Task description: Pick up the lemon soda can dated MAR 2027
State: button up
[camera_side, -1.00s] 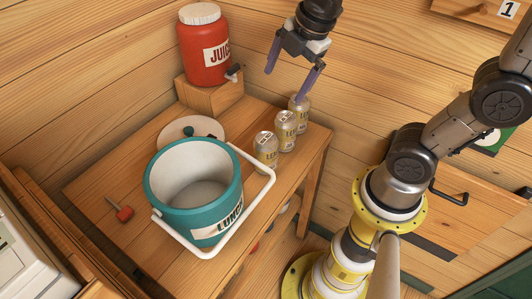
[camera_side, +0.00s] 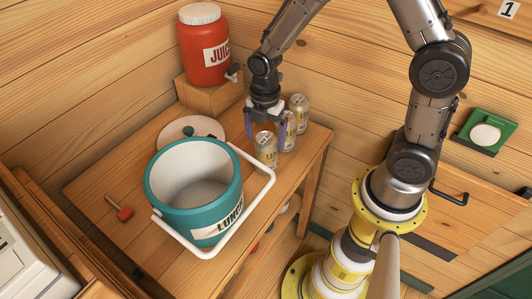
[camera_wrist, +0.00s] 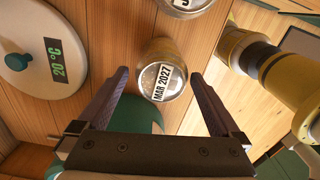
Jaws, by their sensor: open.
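Three pale gold soda cans stand in a row on the wooden table. The can nearest the cooler (camera_side: 265,150) appears to be the one marked MAR 2027 on its top, which shows in the wrist view (camera_wrist: 155,93). The middle can (camera_side: 287,128) and far can (camera_side: 299,110) stand behind it; one other can top (camera_wrist: 185,4) is cut off at the wrist view's upper edge, its label unreadable. My gripper (camera_side: 266,143) is open above the near can, one finger on either side. In the wrist view my gripper's fingertips (camera_wrist: 160,74) flank the can with gaps.
A teal lunch cooler (camera_side: 160,198) with a white handle (camera_side: 262,192) stands close to the near can. Its round lid (camera_side: 177,131) lies behind. A red juice jug (camera_side: 197,52) stands on a wooden block (camera_side: 213,98). A red-headed tool (camera_side: 125,213) lies left.

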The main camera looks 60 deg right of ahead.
jog(key=shift+s+d+f, duration=0.1)
jog(key=shift+f, duration=2.95)
grip_shut()
